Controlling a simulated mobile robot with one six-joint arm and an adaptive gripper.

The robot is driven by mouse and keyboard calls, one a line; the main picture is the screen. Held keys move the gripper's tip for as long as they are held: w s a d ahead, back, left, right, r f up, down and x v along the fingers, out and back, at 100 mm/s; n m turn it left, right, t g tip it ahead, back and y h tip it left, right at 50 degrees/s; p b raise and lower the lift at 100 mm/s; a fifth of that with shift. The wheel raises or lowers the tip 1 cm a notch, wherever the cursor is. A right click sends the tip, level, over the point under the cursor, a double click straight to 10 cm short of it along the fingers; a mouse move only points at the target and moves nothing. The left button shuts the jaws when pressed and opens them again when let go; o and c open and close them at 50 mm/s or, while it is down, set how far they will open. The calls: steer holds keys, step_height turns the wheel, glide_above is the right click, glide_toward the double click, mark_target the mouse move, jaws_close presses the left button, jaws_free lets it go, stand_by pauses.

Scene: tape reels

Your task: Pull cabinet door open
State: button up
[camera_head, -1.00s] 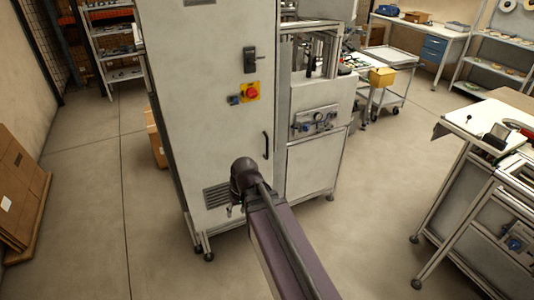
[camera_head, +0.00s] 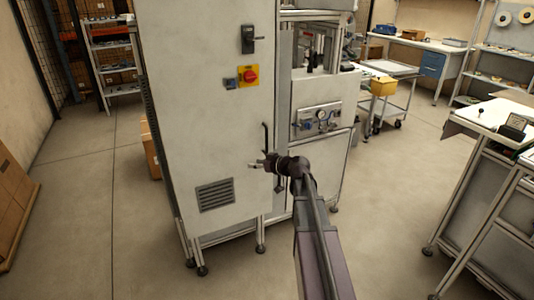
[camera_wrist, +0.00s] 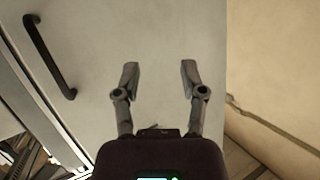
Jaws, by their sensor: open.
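The cabinet door (camera_head: 210,130) is a tall pale grey panel facing me, with a dark vertical bar handle (camera_head: 265,136) near its right edge. I cannot tell whether the door is fully flush with its frame. My gripper (camera_head: 255,164) is in front of the door, just below the handle in the head view. In the wrist view my gripper (camera_wrist: 158,66) has its two fingers apart with nothing between them. There the handle (camera_wrist: 50,60) lies to the left of the fingers, apart from them, and the pale door surface (camera_wrist: 155,25) is behind them.
A red and yellow switch (camera_head: 249,76), a dark latch (camera_head: 248,40) and a vent grille (camera_head: 215,195) are on the door. A machine with gauges (camera_head: 320,118) adjoins on the right. A white workbench (camera_head: 490,118) stands farther right. Floor between is clear.

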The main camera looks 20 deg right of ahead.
mark_target(267, 141)
steer(key=w+d+f+m+t+h+b, duration=0.1)
steer(key=w+d+t+h+b, duration=0.2)
steer(key=d, duration=1.1)
steer(key=t+b, duration=0.2)
steer(key=b, duration=0.1)
steer(key=shift+d+f+m, duration=0.3)
steer(key=shift+d+f, duration=0.05)
steer(key=shift+d, duration=0.05)
steer(key=shift+w+a, duration=0.1)
steer(key=shift+w, duration=0.15)
steer(key=x, duration=1.3)
steer(key=shift+w, duration=0.3)
